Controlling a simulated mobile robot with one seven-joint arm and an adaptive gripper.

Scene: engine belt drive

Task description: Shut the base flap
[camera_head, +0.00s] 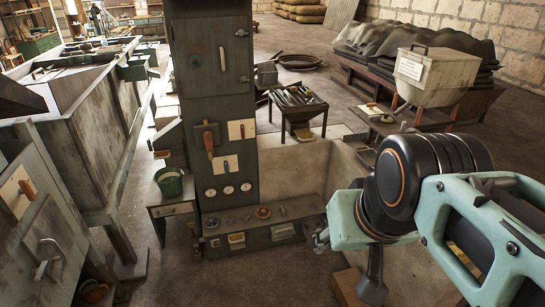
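A tall dark grey-green cabinet (213,80) stands in the middle of the view, with a lever, switch plates and three round gauges on its front. Its low, wider base (290,208) juts forward at floor level and carries small round knobs and yellowish and green plates. I cannot tell which panel of the base is the flap, or whether it is open. My arm comes in from the right. A dark part at its lower end (373,278) hangs right of the base, apart from it. Its fingers cannot be made out, nor whether anything is held.
A small side table with a green bucket (169,182) adjoins the cabinet's left. A grey cabinet with a lever and a latch (42,215) is at the left edge. A pale low wall (300,165) stands behind the base. A tray stand (298,103) is further back on open floor.

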